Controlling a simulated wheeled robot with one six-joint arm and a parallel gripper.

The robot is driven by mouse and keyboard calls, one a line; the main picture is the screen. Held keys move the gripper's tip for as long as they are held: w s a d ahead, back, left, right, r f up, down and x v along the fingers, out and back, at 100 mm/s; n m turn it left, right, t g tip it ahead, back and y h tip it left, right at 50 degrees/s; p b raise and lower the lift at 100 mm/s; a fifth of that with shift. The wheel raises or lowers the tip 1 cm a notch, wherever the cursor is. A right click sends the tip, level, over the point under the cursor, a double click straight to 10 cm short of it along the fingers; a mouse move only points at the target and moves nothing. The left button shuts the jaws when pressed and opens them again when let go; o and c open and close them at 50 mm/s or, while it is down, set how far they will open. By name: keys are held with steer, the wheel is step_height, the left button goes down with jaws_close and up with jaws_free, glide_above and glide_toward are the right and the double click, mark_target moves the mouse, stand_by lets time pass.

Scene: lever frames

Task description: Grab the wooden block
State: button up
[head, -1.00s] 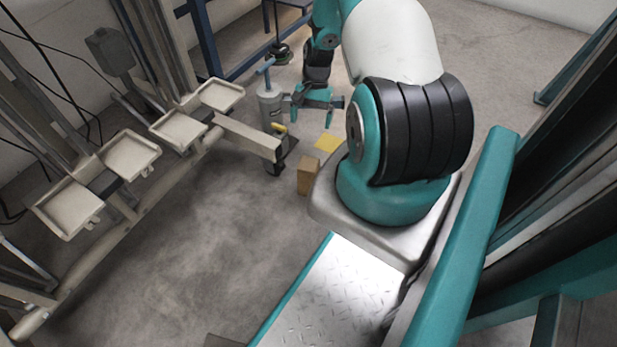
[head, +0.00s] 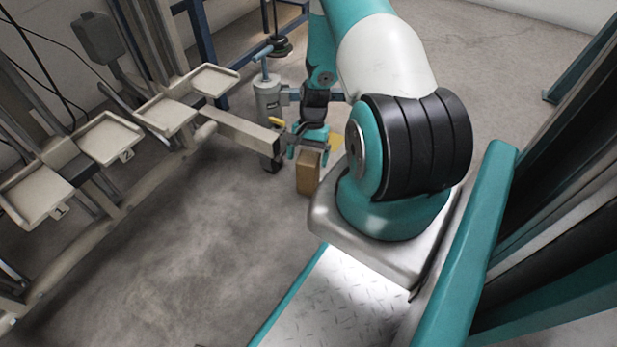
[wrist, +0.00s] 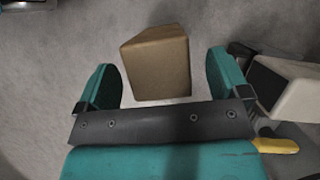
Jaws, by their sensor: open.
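The wooden block (head: 307,172) is a tan, upright box standing on the concrete floor, beside my base in the head view. In the wrist view the block (wrist: 157,66) lies just ahead of my gripper (wrist: 162,78), roughly centred between its two teal fingers, with the near end of the block close to the finger gap. My gripper is open and empty. In the head view my gripper (head: 308,146) is just behind and above the block. I cannot tell whether a finger touches it.
A beige frame with trays (head: 112,137) stands to the left, and its bar end (head: 266,139) is close to my gripper. A grey cylinder (head: 268,98) stands behind. A yellow patch (head: 336,142) lies behind the block. The floor at front left is clear.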

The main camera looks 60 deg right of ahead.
mark_target(305, 183)
steer(key=b+x, duration=0.1)
steer(key=x, duration=0.2)
steer(key=shift+f+b, duration=0.2)
steer(key=shift+b, duration=0.2)
steer(key=shift+r, duration=0.1)
